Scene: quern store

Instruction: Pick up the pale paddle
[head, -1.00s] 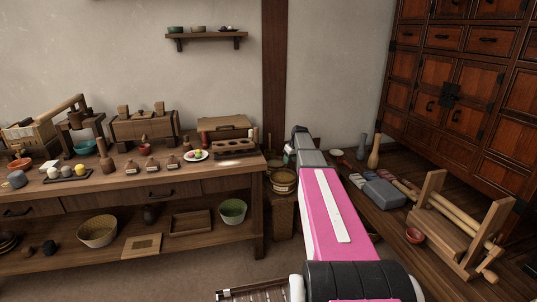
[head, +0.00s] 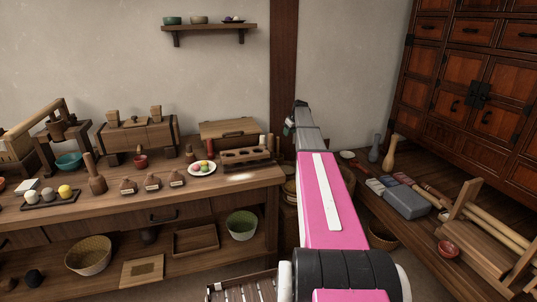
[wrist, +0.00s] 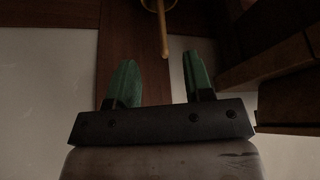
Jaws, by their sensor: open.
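My gripper (wrist: 158,70) is open and empty in the wrist view, its two green fingers apart. In the head view it is small and partly hidden at the far end of my pink arm, in front of the wall post. A pale wooden stick (wrist: 163,32) hangs into the top of the wrist view beyond the fingers, apart from them, with a yellowish ring-like shape at its upper end. It may be the pale paddle, but I cannot tell for sure. I cannot make out a paddle clearly in the head view; my arm hides part of the corner.
A long workbench (head: 225,185) crowded with boxes, bowls and a plate (head: 202,168) stands left. A low bench at right holds a grey block (head: 407,203), vases (head: 390,153) and a wooden frame (head: 475,240). A tall cabinet (head: 470,80) stands behind it.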

